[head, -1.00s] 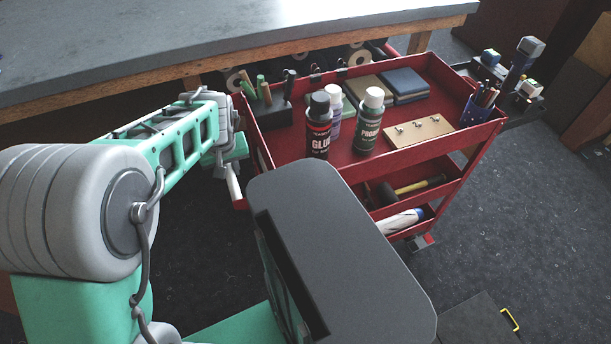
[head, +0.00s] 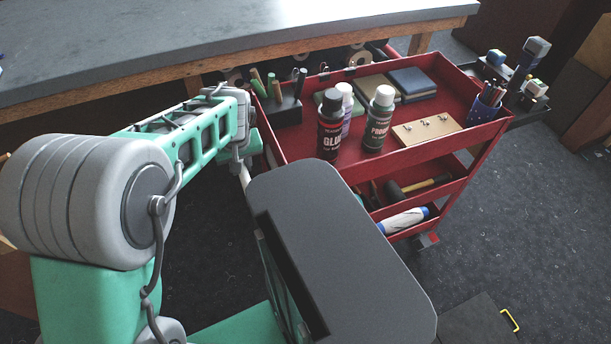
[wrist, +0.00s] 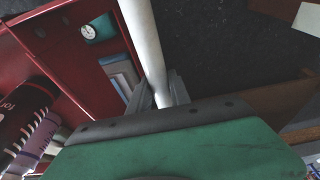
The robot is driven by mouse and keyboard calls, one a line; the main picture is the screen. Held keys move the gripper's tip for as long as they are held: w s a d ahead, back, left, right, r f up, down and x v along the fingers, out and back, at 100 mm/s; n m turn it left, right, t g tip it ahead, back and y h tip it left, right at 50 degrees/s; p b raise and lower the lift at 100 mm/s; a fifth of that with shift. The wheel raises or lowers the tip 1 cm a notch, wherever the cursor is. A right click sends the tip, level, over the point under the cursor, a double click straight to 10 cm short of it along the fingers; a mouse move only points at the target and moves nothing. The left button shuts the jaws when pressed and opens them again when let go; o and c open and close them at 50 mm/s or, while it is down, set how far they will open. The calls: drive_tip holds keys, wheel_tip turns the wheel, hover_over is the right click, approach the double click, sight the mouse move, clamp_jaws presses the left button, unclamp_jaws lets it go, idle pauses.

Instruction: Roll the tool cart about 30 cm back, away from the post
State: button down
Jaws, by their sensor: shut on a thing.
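The red tool cart (head: 480,143) stands right of centre in the head view, beside the workbench. It carries bottles, books, pens and a wooden board on top, with tools on lower shelves. Its pale handle bar (wrist: 146,45) runs down into my gripper (wrist: 160,96) in the wrist view. My gripper is shut on this bar at the cart's near-left end. In the head view a bit of the bar shows below my gripper (head: 243,165), and my arm hides much of that end. I cannot pick out the post with certainty.
The workbench (head: 250,45) runs along the cart's far-left side, close to it, with rolls (head: 357,56) beneath. A black tray (head: 529,108) with small items sits beyond the cart's right end. A dark box with a yellow handle (head: 509,320) lies low right. Dark floor (head: 540,200) to the right is clear.

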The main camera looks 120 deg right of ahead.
drive_tip(key=shift+s+d+r, duration=0.1)
drive_tip(key=shift+s+r, duration=0.1)
drive_tip(key=shift+s, duration=0.5)
drive_tip(key=shift+s+d+r, duration=0.1)
drive_tip(key=shift+s+r, duration=0.1)
drive_tip(key=shift+s, duration=0.5)
drive_tip(key=c, duration=1.5)
unclamp_jaws()
drive_tip(key=shift+f, duration=0.1)
drive_tip(key=shift+c, duration=0.2)
drive_tip(key=o, duration=0.5)
drive_tip(key=shift+s+d+f, duration=0.15)
drive_tip(key=shift+d+f, duration=0.05)
drive_tip(key=shift+f, duration=0.2)
drive_tip(key=shift+c, duration=0.2)
drive_tip(key=shift+o, duration=1.4)
drive_tip(key=shift+w+a+r, duration=0.2)
drive_tip(key=shift+w+a, duration=0.05)
drive_tip(key=shift+a, duration=0.2)
drive_tip(key=shift+s+d+f, duration=0.1)
drive_tip(key=shift+d, duration=0.05)
